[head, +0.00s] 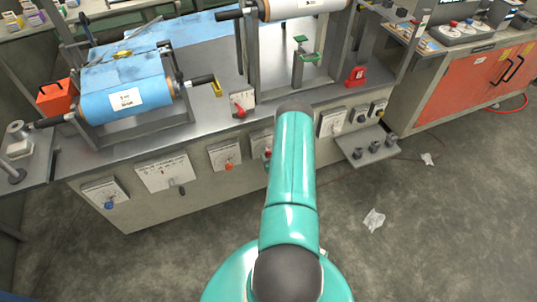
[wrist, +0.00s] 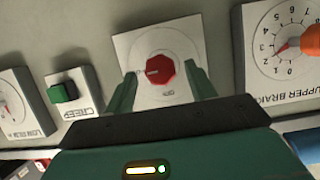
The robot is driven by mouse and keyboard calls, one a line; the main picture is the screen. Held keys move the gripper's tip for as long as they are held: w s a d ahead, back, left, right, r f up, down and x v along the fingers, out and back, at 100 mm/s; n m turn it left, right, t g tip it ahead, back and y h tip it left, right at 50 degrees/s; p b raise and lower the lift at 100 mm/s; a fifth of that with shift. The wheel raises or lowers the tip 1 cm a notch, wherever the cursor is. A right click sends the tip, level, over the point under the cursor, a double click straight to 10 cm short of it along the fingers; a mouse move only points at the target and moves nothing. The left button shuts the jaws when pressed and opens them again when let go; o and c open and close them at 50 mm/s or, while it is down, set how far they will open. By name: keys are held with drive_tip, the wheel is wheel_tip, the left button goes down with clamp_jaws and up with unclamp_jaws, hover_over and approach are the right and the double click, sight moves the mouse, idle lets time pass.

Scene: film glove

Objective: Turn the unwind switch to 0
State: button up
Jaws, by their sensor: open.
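No label that I can read says unwind, so I cannot tell which control is the unwind switch. In the wrist view a red many-sided knob (wrist: 159,70) sits on a white plate (wrist: 132,47). The small print on the plate is not clearly legible. My gripper (wrist: 160,76) is open, with one green finger on each side of the knob. Gaps show between the fingers and the knob, and nothing is held. In the head view my arm hides the gripper. A white panel with a dark lever (head: 176,187) is on the bench front, left of my arm.
The wrist view shows a green button (wrist: 63,92) marked CREEP at left and an orange-knobbed UPPER BRAKE dial (wrist: 275,45) at right. The head view shows a blue knob (head: 109,205), a blue film roll (head: 125,85) and a small shelf (head: 367,145).

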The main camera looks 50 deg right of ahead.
drive_tip(key=shift+x, duration=1.2)
drive_tip(key=shift+c, duration=0.3)
drive_tip(key=c, duration=0.9)
